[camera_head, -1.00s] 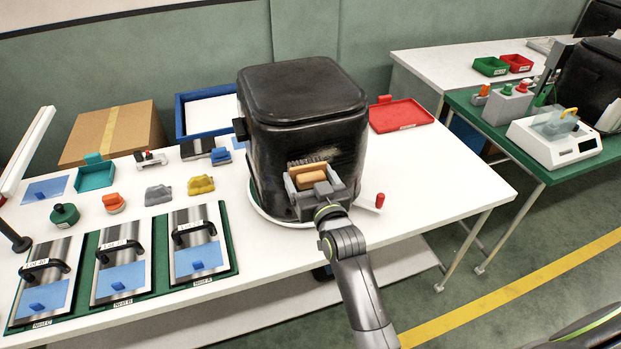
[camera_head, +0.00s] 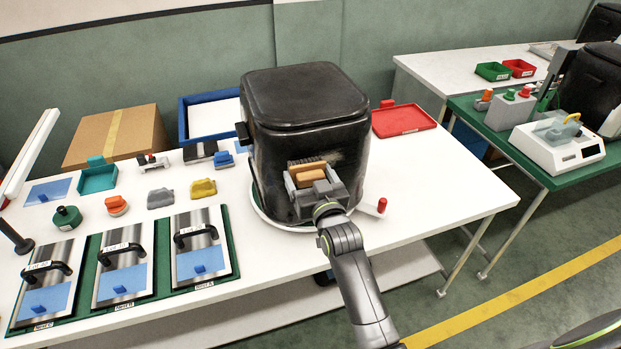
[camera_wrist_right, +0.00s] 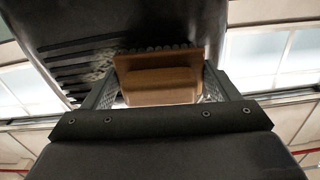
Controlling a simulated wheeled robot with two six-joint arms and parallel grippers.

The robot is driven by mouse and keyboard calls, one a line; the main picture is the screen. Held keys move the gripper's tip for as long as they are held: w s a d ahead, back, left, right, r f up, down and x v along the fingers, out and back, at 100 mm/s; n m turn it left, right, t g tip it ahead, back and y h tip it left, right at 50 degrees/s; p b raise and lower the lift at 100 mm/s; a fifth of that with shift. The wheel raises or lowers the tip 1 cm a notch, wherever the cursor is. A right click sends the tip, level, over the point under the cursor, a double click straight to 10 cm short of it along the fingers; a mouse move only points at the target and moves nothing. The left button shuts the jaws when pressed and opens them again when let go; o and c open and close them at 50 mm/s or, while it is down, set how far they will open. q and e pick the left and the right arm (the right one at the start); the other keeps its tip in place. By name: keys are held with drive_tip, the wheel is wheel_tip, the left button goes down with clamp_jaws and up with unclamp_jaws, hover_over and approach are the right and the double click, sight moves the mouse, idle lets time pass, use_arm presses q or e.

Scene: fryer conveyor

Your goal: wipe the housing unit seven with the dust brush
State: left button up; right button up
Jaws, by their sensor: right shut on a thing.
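The housing unit (camera_head: 305,95) is a large black box-shaped body with a rounded lid. It stands on a round white base (camera_head: 262,210) on the white table, and its front has a paler dusty patch; its dark surface also shows in the right wrist view (camera_wrist_right: 110,28). My right gripper (camera_head: 312,180) is shut on the wooden dust brush (camera_head: 307,170), with the dark bristles facing the housing's front. In the right wrist view the brush (camera_wrist_right: 158,82) sits between both fingers, its bristles at or very near the housing. My left gripper is not in view.
A red-topped knob (camera_head: 382,205) sticks out at the base's right. A red tray (camera_head: 404,118) and a blue tray (camera_head: 182,122) lie behind. Nest plates (camera_head: 122,268) and several small coloured parts fill the table's left. The table's right part is clear.

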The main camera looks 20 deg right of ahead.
drive_tip(key=shift+w+d+p, duration=0.2)
drive_tip(key=shift+d+p, duration=0.2)
drive_tip(key=shift+d, duration=2.45)
drive_tip(key=shift+w+d+p, duration=0.2)
drive_tip(key=shift+d+p, duration=0.2)
drive_tip(key=shift+d, duration=2.45)
drive_tip(key=shift+r, duration=0.1)
drive_tip(key=shift+s+a+p, duration=0.1)
drive_tip(key=shift+a+p, duration=1)
drive_tip(key=shift+a, duration=4.65)
